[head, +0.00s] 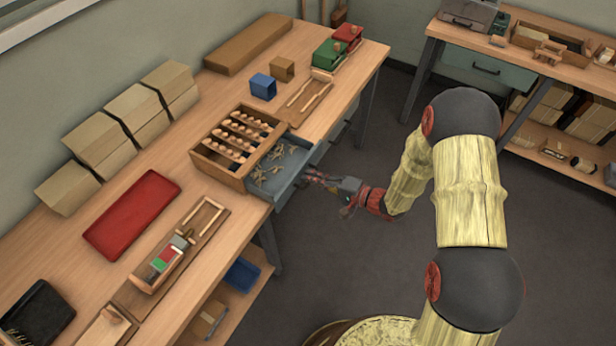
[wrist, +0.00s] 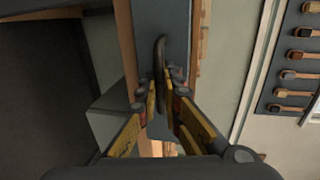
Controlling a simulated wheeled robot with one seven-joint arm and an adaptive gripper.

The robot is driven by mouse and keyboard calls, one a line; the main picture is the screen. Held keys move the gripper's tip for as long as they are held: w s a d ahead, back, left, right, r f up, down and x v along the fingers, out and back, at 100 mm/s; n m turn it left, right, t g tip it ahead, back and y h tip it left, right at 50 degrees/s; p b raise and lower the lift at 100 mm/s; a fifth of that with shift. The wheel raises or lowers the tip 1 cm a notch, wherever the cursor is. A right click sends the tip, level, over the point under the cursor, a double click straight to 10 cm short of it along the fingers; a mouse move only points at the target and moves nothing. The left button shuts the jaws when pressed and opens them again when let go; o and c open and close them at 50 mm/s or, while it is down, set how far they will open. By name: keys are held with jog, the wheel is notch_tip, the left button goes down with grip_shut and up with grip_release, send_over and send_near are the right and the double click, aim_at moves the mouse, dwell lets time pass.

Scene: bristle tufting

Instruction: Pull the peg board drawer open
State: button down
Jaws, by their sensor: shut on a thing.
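The peg board drawer (head: 299,179) is a blue-grey tray at the front edge of the long bench. It stands out past the edge, open enough to show several small pale pieces lying inside. Beside it on the bench is a wooden rack (head: 207,159) with rows of rounded pegs. My gripper (head: 314,176) is at the drawer's front face. In the wrist view the grey drawer front (wrist: 146,22) fills the upper middle, with a dark curved handle (wrist: 160,50) on it. My gripper's fingers (wrist: 162,92) are shut on this handle, one on each side.
The bench (head: 290,105) also holds a red tray (head: 132,213), cardboard boxes (head: 115,122), a blue box (head: 263,86), and green (head: 327,55) and red (head: 348,37) boxes. A second bench (head: 520,63) stands at the back right. The floor (head: 345,240) in front of the drawer is clear.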

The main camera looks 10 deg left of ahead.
jog(key=c, duration=2.3)
grip_release()
jog(key=shift+d, duration=0.1)
jog(key=v, duration=1.1)
jog(key=shift+s+d, duration=0.2)
jog(key=shift+d, duration=0.15)
